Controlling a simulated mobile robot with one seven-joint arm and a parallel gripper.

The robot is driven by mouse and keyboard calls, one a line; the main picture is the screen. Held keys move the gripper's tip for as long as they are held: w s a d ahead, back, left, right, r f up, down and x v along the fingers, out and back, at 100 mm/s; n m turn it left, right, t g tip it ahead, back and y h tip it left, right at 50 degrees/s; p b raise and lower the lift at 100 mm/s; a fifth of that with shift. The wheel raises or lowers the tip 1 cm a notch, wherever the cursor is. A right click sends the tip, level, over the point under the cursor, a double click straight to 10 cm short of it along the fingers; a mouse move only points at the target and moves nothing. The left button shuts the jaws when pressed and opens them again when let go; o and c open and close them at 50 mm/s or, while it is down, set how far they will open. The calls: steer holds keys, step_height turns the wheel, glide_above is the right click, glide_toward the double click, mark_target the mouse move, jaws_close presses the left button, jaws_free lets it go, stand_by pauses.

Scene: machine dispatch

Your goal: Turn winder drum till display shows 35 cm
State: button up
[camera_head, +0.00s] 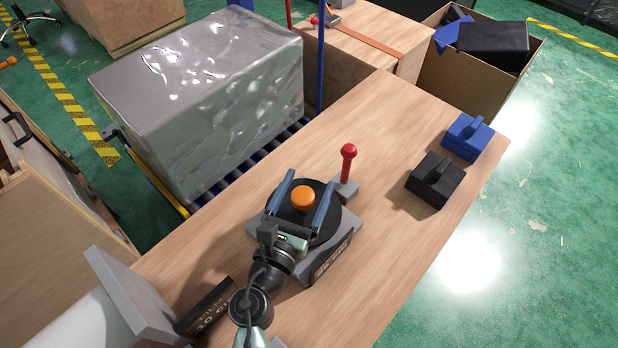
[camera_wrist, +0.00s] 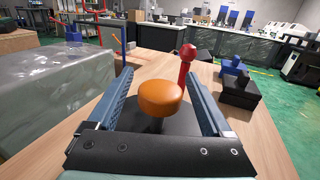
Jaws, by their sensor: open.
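The winder drum (camera_head: 318,241) is a black disc on a grey base (camera_head: 345,226). An orange knob (camera_head: 303,197) stands up from it and also shows in the wrist view (camera_wrist: 160,98). My gripper (camera_head: 313,177) is open, with its blue fingers on either side of the knob, apparently with gaps; in the wrist view its fingers (camera_wrist: 160,74) also flank the knob. A dark panel (camera_head: 207,305) at lower left appears to read "FILM 10 c", its end cut off. A dark plate (camera_head: 332,258) on the base front has unreadable text.
A red-knobbed lever (camera_head: 348,165) stands just behind the drum at right. Black (camera_head: 435,180) and blue (camera_head: 467,137) handled blocks sit on the right of the wooden table (camera_head: 400,270). A film-wrapped box (camera_head: 200,95) stands at left. A grey-ended white roll (camera_head: 90,325) is at lower left.

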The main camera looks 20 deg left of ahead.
steer(key=shift+w, duration=0.65)
jaws_close()
